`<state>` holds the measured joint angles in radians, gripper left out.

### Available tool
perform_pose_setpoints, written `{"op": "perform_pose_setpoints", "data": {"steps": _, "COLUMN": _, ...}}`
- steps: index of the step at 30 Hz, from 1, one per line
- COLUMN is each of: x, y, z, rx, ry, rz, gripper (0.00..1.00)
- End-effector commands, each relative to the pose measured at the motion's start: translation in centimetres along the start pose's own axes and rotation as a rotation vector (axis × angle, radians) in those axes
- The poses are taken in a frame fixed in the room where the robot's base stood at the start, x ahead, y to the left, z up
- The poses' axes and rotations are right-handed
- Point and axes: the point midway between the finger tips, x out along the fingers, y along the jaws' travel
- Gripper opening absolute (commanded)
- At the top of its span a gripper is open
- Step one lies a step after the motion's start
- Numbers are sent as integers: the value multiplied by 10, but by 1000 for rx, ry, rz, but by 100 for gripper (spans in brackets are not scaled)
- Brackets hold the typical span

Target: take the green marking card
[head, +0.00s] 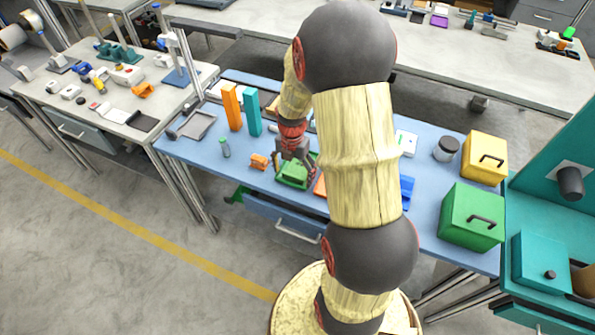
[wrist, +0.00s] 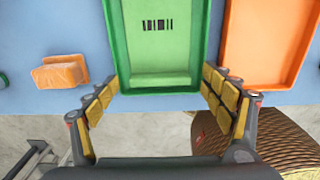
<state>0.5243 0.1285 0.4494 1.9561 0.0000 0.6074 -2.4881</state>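A green tray-like piece (wrist: 122,45) with a raised rim lies on the blue table, also seen in the head view (head: 292,172). Its lighter green inside (wrist: 160,55) bears a black barcode label. I cannot tell whether this lighter surface is a separate green marking card or the tray floor. My gripper (wrist: 160,88) is open and empty, its padded fingers at the left and right of the green piece's near end. In the head view my gripper (head: 294,165) is just above the green piece and partly covers it.
An orange tray (wrist: 262,45) lies close to the right and a small orange block (wrist: 60,72) to the left.

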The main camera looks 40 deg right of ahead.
Motion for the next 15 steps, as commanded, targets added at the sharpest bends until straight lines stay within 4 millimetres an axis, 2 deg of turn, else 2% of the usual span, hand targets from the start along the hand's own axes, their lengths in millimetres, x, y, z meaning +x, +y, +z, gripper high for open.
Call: {"op": "perform_pose_setpoints", "data": {"steps": 15, "x": 0, "y": 0, "z": 0, "rx": 0, "ry": 0, "rz": 0, "gripper": 52}}
